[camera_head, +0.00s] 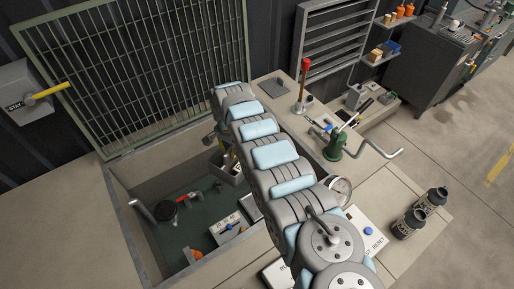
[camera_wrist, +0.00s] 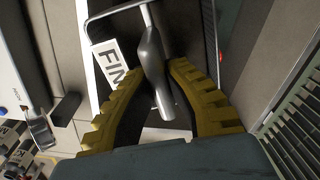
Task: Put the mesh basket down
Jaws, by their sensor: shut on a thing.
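My gripper (camera_wrist: 172,92) shows in the wrist view as two ridged yellow fingers. They are closed around a grey metal handle. The handle belongs to the mesh basket (camera_wrist: 211,35), whose thin metal frame and white label reading "FIN" show beyond the fingers. Much of the basket is cut off or hidden by the fingers. In the head view my arm runs across the middle and covers much of the gripper. A grey box-like container (camera_head: 229,170), apparently the basket, shows below the arm's end over the pit. I cannot tell whether it touches anything beneath.
The sunken pit (camera_head: 147,240) holds a red-handled valve (camera_head: 190,196) and a pale box (camera_head: 229,229). An upright barred gate (camera_head: 135,75) stands behind it. A red-topped lever (camera_head: 304,80) and green hand pump (camera_head: 335,146) stand on the right ledge. Two black bottles (camera_head: 409,224) are further right.

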